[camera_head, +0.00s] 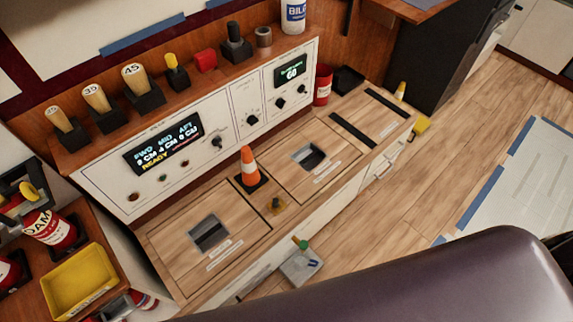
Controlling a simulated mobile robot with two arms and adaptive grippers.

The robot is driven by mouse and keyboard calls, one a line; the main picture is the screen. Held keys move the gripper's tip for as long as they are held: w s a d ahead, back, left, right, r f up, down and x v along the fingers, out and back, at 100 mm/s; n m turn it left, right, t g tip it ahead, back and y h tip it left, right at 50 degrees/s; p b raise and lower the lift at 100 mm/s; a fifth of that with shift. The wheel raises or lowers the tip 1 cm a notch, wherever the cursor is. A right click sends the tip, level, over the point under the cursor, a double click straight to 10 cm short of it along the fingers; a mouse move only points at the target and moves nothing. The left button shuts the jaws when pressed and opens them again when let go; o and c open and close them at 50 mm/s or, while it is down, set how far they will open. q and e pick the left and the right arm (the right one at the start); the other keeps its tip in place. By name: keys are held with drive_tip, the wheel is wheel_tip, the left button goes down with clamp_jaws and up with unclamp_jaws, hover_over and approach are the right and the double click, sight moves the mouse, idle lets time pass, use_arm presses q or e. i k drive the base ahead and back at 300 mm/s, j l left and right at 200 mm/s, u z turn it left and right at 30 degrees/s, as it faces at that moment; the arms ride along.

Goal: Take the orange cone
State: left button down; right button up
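The orange cone (249,163) has a white band and stands upright on a dark square base. It is on the wooden counter (180,284), between two wooden panels with square dark recesses. The left panel (180,237) and the right panel (285,165) lie on either side of it. Nothing touches the cone from above. Neither of my grippers shows in the head view.
Behind the cone rises a white control panel (228,120) with knobs and displays. Left are a yellow tray (78,283) and a red can (50,229). Open floor (425,195) lies right.

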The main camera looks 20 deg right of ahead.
sight(251, 178)
drive_tip(key=l, duration=0.85)
drive_tip(key=k+l, duration=0.15)
drive_tip(key=l, duration=0.65)
